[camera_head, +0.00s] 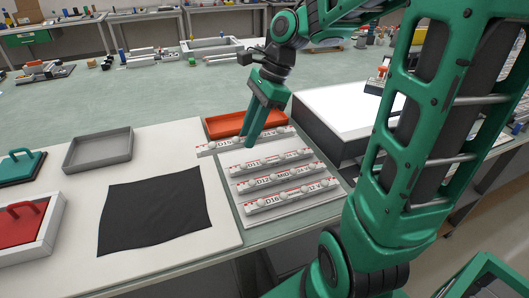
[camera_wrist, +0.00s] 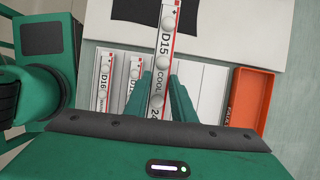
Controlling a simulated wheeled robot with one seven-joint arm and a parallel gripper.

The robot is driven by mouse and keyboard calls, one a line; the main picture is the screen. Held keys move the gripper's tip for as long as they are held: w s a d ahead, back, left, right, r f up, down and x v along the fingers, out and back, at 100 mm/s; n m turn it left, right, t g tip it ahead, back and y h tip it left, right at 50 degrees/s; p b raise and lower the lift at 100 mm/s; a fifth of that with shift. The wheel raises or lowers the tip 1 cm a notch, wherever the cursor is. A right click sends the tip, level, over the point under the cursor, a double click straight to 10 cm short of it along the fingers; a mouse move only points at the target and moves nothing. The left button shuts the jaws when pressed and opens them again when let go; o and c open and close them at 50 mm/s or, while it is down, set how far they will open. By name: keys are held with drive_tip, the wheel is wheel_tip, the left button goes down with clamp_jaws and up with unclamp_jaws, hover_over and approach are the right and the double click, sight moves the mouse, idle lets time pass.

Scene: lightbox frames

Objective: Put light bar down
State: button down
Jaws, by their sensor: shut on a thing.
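A white light bar marked D15 and COOL (camera_head: 208,151) is between the green fingers of my gripper (camera_head: 252,138). In the wrist view the same light bar (camera_wrist: 167,42) runs lengthwise between the fingertips (camera_wrist: 159,84). My gripper is shut on the bar near its middle. The bar lies across the far part of a pale slotted rack (camera_head: 226,187), and its left end sticks out past the rack. I cannot tell whether it touches the rack. Other light bars, marked D11 (camera_head: 280,162), D12 (camera_head: 275,183) and D16 (camera_head: 290,200), lie in the rack.
An orange-red tray (camera_head: 222,124) stands just behind the rack. A black lightbox with a bright white top (camera_head: 345,108) is to the right. A black cloth (camera_head: 150,218) lies on the white board at left, near a grey tray (camera_head: 98,150). In the wrist view, bare rack slots (camera_wrist: 213,82) show.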

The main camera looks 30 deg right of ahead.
drive_tip(key=w+d+f, duration=0.2)
drive_tip(key=d, duration=0.1)
drive_tip(key=w+d+f, duration=0.2)
drive_tip(key=d, duration=0.1)
drive_tip(key=w+d+f, duration=0.1)
drive_tip(key=d+f, duration=0.1)
drive_tip(key=d, duration=0.1)
drive_tip(key=shift+w+d+f, duration=0.1)
drive_tip(key=shift+w+f, duration=0.2)
drive_tip(key=shift+w, duration=0.1)
drive_tip(key=shift+f, duration=2)
drive_tip(key=shift+f, duration=0.1)
drive_tip(key=c, duration=1.5)
unclamp_jaws()
